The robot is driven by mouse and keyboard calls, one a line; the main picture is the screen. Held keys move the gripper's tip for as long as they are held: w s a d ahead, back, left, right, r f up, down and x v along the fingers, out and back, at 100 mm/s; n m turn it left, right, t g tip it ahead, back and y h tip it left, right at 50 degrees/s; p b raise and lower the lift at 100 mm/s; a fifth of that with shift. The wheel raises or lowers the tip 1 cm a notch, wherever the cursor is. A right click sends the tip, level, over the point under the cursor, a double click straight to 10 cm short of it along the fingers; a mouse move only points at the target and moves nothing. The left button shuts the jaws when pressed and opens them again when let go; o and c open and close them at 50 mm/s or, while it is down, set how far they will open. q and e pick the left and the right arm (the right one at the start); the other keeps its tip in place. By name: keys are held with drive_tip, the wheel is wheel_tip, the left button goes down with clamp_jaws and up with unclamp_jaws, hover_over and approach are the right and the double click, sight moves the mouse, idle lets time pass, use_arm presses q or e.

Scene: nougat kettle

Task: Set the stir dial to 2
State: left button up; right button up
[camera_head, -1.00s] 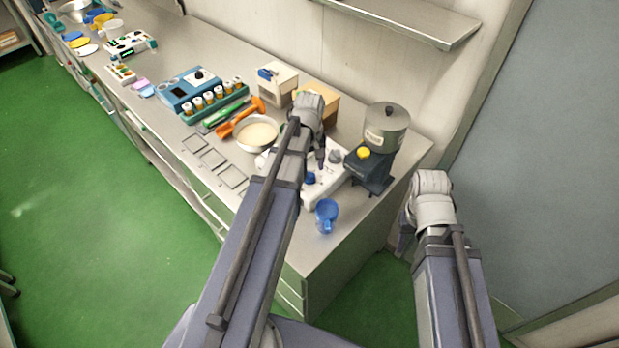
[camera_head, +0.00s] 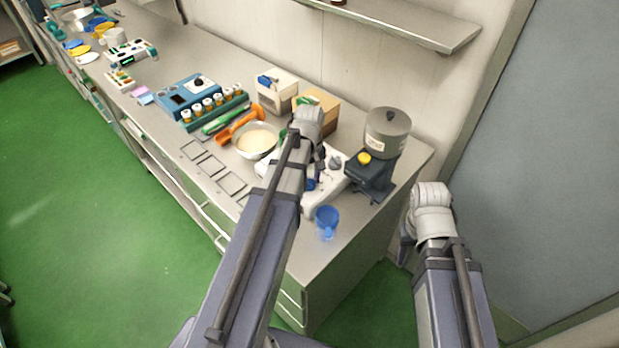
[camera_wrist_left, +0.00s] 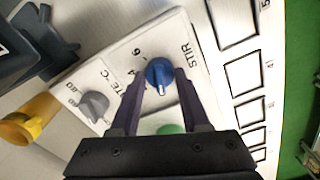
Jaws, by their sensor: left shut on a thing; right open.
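The blue stir dial (camera_wrist_left: 160,73) sits on a white panel beside the printed word STIR. My left gripper (camera_wrist_left: 161,88) is shut on the dial, one finger on each side. The dial's white mark points toward the gripper's base; the printed 6 and 4 show left of the dial, and other numbers are hidden by the fingers. In the head view the dial (camera_head: 310,184) shows partly behind my left gripper (camera_head: 315,178) on the white stirrer (camera_head: 325,200). My right gripper (camera_head: 403,247) is open and empty, off the counter's right end.
A grey temperature dial (camera_wrist_left: 95,106) is on the same panel. A blue cup (camera_head: 327,222) stands near the counter's front corner. A dark machine with a grey pot (camera_head: 387,132) stands to the right. A bowl (camera_head: 256,141) and orange tool (camera_head: 236,125) lie to the left.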

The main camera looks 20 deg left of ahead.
use_arm(q)
clamp_jaws()
drive_tip(key=shift+m, duration=0.3)
drive_tip(key=m, duration=0.3)
drive_tip(key=shift+m, duration=2.5)
drive_tip(key=o, duration=0.9)
unclamp_jaws()
